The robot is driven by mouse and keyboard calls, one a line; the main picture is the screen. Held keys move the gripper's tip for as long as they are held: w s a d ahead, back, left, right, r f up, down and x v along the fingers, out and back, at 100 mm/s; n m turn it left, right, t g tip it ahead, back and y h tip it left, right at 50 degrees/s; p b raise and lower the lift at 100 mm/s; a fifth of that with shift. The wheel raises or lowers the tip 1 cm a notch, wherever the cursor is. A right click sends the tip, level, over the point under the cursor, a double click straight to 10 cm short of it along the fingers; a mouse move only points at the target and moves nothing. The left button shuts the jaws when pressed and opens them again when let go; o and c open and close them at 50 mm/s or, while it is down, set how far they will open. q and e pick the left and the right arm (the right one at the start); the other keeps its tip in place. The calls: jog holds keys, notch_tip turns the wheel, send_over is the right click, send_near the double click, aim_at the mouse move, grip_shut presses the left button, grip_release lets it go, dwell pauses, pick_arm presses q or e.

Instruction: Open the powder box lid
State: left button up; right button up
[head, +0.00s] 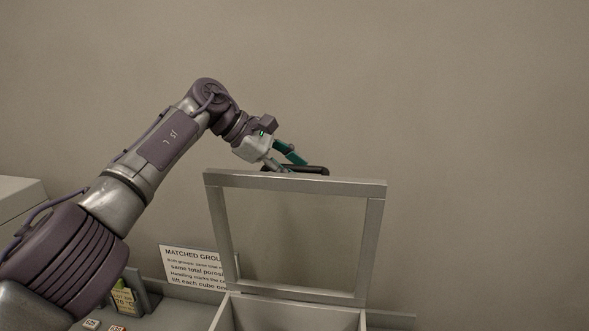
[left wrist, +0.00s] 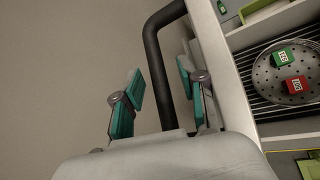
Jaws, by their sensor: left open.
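The powder box lid (head: 288,183) is a grey frame around a clear pane. It stands raised, nearly upright, at the back of the powder box (head: 290,312). A black handle (head: 310,169) sits at its top edge and also shows in the left wrist view as a thick bent bar (left wrist: 153,52). My left gripper (head: 286,159) is behind the lid's top edge, at the handle. In the left wrist view its teal-padded fingers (left wrist: 160,88) are apart, with the bar running between them. Whether a pad touches the bar is unclear. My right gripper is out of view.
A printed sign (head: 195,266) stands left of the box, near a small yellow label (head: 123,300). In the left wrist view, a perforated round plate (left wrist: 270,75) holds a green cube (left wrist: 282,57) and a red cube (left wrist: 294,85). The wall behind is bare.

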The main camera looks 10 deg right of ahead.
pick_arm(q)
jog(key=v, duration=1.1)
jog(key=shift+w+a, duration=0.2)
jog(key=shift+a, duration=0.05)
jog(key=shift+r, duration=0.1)
